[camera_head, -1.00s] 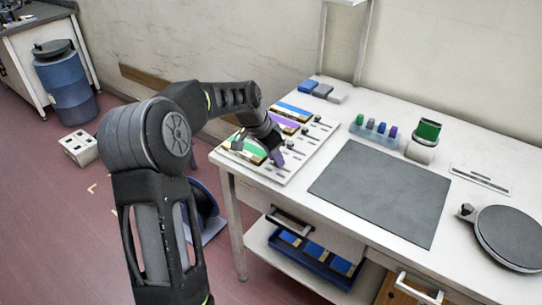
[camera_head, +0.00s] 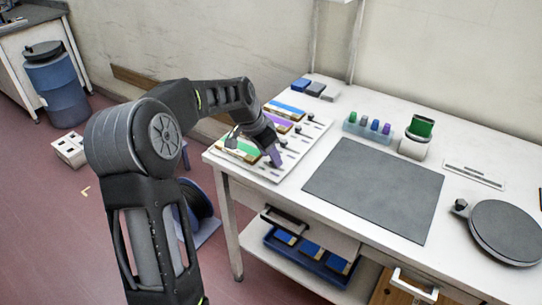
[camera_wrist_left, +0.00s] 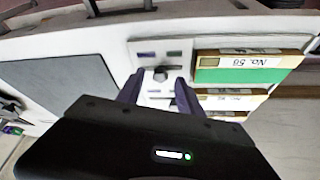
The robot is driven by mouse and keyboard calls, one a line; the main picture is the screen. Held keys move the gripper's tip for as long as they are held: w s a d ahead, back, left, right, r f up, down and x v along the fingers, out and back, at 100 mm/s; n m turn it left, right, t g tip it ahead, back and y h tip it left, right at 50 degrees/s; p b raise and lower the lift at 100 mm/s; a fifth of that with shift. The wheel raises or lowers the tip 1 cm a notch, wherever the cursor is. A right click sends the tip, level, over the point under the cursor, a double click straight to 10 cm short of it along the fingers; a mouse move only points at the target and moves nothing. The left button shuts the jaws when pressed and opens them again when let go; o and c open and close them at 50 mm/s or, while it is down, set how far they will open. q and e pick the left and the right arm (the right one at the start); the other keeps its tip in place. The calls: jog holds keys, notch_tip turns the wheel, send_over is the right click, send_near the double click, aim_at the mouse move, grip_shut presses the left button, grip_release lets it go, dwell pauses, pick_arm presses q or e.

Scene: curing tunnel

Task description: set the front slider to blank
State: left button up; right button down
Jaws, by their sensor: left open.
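The white slider panel (camera_head: 291,162) lies on the left end of the workbench, with green, purple and blue cards along it. My left gripper (camera_head: 273,158) is over its front end, by the green card (camera_head: 243,147). In the left wrist view, the open purple-padded fingers (camera_wrist_left: 160,79) stand either side of a dark slider knob (camera_wrist_left: 161,72). I see no contact with the knob. The green card, labelled "No. 50", is right of the knob in that view. My right gripper is not in view.
A dark mat (camera_head: 374,189) lies right of the panel. Behind it are a holder with several coloured pegs (camera_head: 367,129) and a white container with a green top (camera_head: 417,135). A round dark plate (camera_head: 506,232) stands at the right. Blue and grey blocks (camera_head: 314,89) sit at the back.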

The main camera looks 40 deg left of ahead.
pick_arm(q)
jog(key=v, duration=0.6)
jog(key=shift+s+r, duration=0.2)
jog(key=shift+r, duration=0.2)
jog(key=shift+s+a+f, duration=0.1)
